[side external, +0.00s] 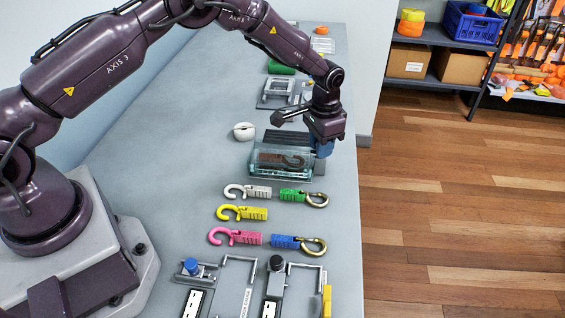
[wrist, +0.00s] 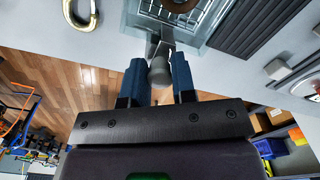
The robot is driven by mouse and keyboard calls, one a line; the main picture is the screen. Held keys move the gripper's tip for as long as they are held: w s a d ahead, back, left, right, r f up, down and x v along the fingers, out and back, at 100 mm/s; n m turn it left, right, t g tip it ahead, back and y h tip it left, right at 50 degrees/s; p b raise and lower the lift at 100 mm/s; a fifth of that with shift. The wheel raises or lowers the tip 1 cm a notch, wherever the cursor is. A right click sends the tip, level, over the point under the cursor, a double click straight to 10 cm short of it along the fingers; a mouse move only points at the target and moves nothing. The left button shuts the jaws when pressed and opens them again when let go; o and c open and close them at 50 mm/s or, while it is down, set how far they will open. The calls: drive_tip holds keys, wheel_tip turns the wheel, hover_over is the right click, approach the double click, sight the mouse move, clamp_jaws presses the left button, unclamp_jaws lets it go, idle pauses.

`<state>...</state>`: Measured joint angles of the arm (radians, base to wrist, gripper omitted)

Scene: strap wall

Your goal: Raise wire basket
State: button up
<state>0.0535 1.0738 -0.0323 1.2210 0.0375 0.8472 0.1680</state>
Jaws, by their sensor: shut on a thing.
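The wire basket (side external: 262,165) shows in the side view as a see-through teal box near the right edge of the grey bench, with a dark hook-like item (side external: 294,161) inside. In the wrist view, the basket (wrist: 212,14) shows a wire grid and a pale teal rim at the top, partly cut off. My gripper (side external: 323,149) is at the basket's right end. In the wrist view, the blue fingers of my gripper (wrist: 158,68) are shut on a grey round-ended handle (wrist: 159,70) that joins the basket's near side. I cannot tell whether the basket touches the bench.
Several coloured hooks lie in front of the basket, including a green one (side external: 293,195) and a white one (side external: 245,191). Metal clamp fixtures (side external: 237,285) stand at the front. A dark ribbed panel (wrist: 258,30) lies beside the basket. The bench's right edge is close.

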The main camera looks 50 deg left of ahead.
drive_tip(key=shift+r, duration=2.1)
drive_tip(key=o, duration=0.6)
drive_tip(key=shift+c, duration=0.2)
drive_tip(key=shift+r, duration=2.95)
